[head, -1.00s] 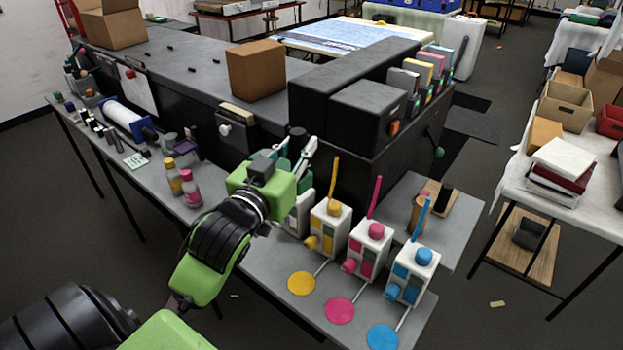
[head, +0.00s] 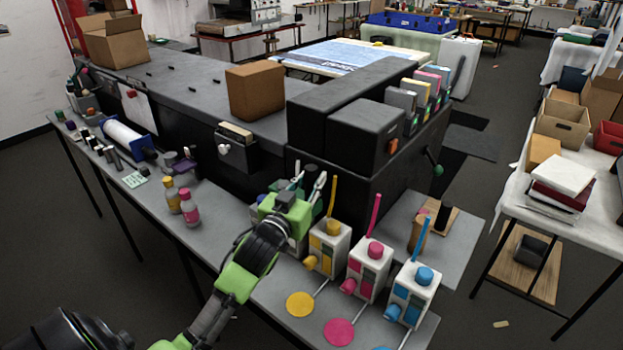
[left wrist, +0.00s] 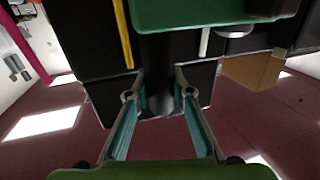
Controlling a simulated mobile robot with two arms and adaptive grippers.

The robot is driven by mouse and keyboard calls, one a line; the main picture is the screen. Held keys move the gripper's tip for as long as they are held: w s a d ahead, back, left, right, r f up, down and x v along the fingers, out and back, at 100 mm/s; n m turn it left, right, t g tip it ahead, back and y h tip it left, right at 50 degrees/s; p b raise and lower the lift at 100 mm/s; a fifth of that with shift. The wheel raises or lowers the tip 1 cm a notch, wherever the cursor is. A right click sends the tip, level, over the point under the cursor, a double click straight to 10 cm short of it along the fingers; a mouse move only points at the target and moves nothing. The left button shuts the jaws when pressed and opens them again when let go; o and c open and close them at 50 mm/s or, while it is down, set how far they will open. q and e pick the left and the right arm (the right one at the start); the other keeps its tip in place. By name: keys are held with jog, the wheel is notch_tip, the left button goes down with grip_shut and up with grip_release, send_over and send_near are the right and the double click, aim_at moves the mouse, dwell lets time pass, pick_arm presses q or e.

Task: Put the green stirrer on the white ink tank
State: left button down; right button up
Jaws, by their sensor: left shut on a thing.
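My left gripper (head: 308,178) is over the row of ink tanks at the table's end, left of the yellow-capped tank. In the left wrist view its two fingers (left wrist: 160,95) close around a dark upright shaft. A broad green piece (left wrist: 215,12) sits above the shaft; I take the two together as the green stirrer, though its full shape is hidden. A pale tank (head: 298,243) stands under and behind the gripper, mostly hidden; it may be the white ink tank. I cannot tell whether the stirrer touches it. My right gripper is not in view.
Tanks with yellow (head: 327,248), magenta (head: 369,270) and blue (head: 411,292) parts stand close on the right, each with an upright stick. Two bottles (head: 189,207) stand left of the gripper. The black machine (head: 345,140) rises right behind.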

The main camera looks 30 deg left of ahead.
pick_arm(q)
jog(key=shift+f, duration=0.25)
jog(key=shift+f, duration=0.15)
jog(key=c, duration=1.8)
grip_release()
jog(key=shift+s, duration=0.1)
